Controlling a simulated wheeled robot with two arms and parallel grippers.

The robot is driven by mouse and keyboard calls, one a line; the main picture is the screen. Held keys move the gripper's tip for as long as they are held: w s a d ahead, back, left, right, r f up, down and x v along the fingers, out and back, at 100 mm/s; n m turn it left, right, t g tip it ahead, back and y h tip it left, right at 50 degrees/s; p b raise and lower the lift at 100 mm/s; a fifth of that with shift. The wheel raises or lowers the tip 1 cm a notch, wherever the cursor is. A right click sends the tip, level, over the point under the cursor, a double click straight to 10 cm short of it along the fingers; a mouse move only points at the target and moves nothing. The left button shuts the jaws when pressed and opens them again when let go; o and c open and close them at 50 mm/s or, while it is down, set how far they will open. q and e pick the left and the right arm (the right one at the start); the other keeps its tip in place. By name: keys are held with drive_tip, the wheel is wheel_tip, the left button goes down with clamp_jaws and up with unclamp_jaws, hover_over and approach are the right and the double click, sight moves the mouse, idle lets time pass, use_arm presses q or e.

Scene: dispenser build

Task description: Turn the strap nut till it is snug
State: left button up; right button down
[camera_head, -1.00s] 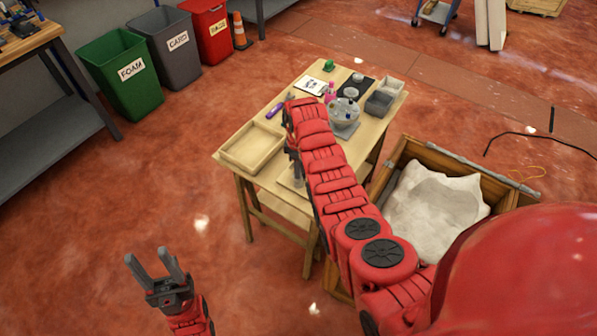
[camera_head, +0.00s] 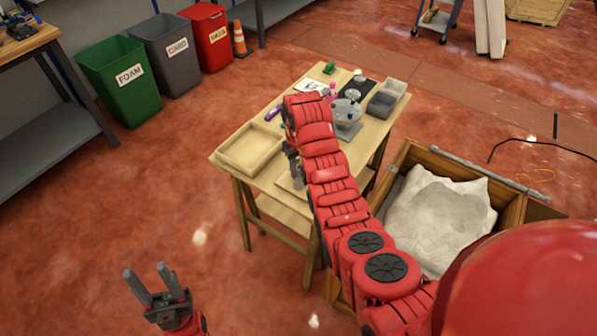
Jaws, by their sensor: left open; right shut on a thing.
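My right arm reaches across the work table (camera_head: 222,158) from the lower right. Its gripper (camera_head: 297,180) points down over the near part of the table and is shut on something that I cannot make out. A pale flat piece (camera_head: 288,186) lies on the table just below it. The strap nut cannot be told apart at this size, and my forearm hides part of the table. My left gripper (camera_head: 150,279) is open and empty, low over the floor at the left, well apart from the table.
A shallow wooden tray (camera_head: 240,160) sits at the table's left end. A round grey holder (camera_head: 346,112), grey bins (camera_head: 381,104), a purple object (camera_head: 273,112) and a green object (camera_head: 329,68) stand farther back. A wooden crate (camera_head: 425,155) with a white liner is right of the table.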

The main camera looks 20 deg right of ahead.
drive_tip(key=shift+m, duration=0.6)
drive_tip(key=c, duration=0.7)
unclamp_jaws()
drive_tip(key=shift+r, duration=0.1)
wheel_tip(320, 180, up, 10)
drive_tip(key=p, duration=0.8)
wheel_tip(320, 180, up, 7)
drive_tip(key=p, duration=0.3)
hover_over(298, 172)
drive_tip(key=shift+d+r, duration=0.1)
